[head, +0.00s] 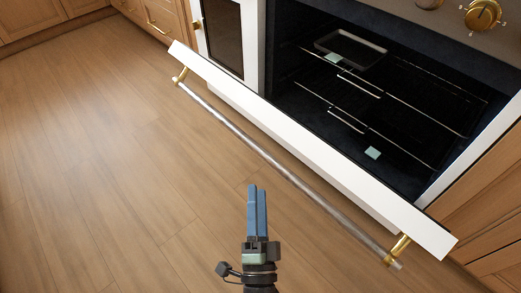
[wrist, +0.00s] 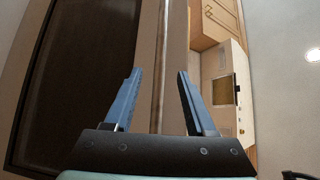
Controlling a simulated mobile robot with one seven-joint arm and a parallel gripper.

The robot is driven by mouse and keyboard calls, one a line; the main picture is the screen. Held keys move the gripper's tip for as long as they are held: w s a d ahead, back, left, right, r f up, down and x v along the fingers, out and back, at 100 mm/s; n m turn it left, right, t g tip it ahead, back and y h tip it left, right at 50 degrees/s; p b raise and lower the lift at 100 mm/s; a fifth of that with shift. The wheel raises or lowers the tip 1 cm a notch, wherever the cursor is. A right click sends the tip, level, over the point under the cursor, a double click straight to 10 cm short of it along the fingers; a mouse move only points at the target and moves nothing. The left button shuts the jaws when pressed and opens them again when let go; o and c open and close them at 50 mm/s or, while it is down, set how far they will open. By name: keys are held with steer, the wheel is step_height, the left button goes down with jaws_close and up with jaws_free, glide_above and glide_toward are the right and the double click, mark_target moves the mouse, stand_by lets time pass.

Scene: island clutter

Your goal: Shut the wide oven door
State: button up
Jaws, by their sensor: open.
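The wide oven door (head: 330,165) is open, hinged down and tilted outward, with its white edge running diagonally across the head view. Its long metal handle (head: 280,165) sits on brass brackets on the outer side. The dark oven cavity (head: 370,100) shows behind it. My gripper (head: 257,188) is open and empty, with blue fingers, in front of the door and on the handle's outer side in the picture. In the wrist view, the fingers (wrist: 159,75) stand apart, with a dark framed panel (wrist: 80,80) to the left. I cannot tell whether they touch anything.
Racks and a dark tray (head: 350,48) are inside the oven. A narrower white-framed door (head: 222,35) is at its left. Wooden cabinets (head: 490,205) flank the oven. Brass knobs (head: 482,14) are at upper right. The wooden floor (head: 110,170) at left is clear.

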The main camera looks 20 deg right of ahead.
mark_target(256, 145)
steer(key=b+x, duration=0.3)
steer(key=x, duration=0.8)
steer(key=shift+w+d+r, duration=0.1)
steer(key=shift+w+r, duration=0.05)
steer(key=shift+w, duration=0.2)
jaws_close()
stand_by(0.8)
